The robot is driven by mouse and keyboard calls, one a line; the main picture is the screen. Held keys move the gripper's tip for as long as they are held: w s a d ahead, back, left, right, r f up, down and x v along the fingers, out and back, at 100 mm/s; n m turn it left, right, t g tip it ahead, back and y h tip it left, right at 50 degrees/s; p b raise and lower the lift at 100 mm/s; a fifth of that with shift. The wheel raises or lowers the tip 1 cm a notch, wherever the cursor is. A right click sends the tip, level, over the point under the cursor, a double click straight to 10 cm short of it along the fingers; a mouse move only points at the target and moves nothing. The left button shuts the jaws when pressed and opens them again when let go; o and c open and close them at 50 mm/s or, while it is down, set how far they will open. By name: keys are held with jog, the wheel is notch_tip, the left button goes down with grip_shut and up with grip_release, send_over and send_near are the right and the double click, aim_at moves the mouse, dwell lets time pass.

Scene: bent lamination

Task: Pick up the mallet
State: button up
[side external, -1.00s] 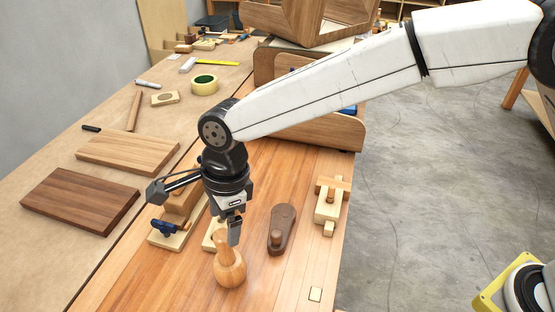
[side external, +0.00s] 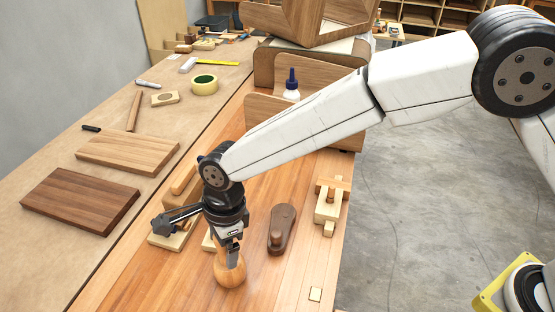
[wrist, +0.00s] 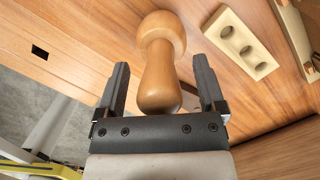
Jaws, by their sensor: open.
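The mallet is a turned, light-brown wooden tool with a round head and a narrower handle. In the side external view the mallet (side external: 229,273) stands on its head on the bench, handle up. My gripper (side external: 232,256) is lowered over the handle, which is partly hidden behind the fingers. In the wrist view the mallet (wrist: 160,75) has its handle between the two fingers of my gripper (wrist: 162,85), with a gap on each side. The fingers are open and do not grip it.
A dark wooden plane-like tool (side external: 282,229) lies right of the mallet. A pale wooden gauge (side external: 330,203) lies farther right. A pale block with holes (wrist: 240,42) is close by in the wrist view. A glue bottle (side external: 291,86) stands at the back. The bench front is mostly clear.

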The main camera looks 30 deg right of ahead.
jog(key=shift+a+f, duration=0.1)
jog(key=shift+f, duration=0.25)
grip_shut()
dwell(0.3)
dwell(1.2)
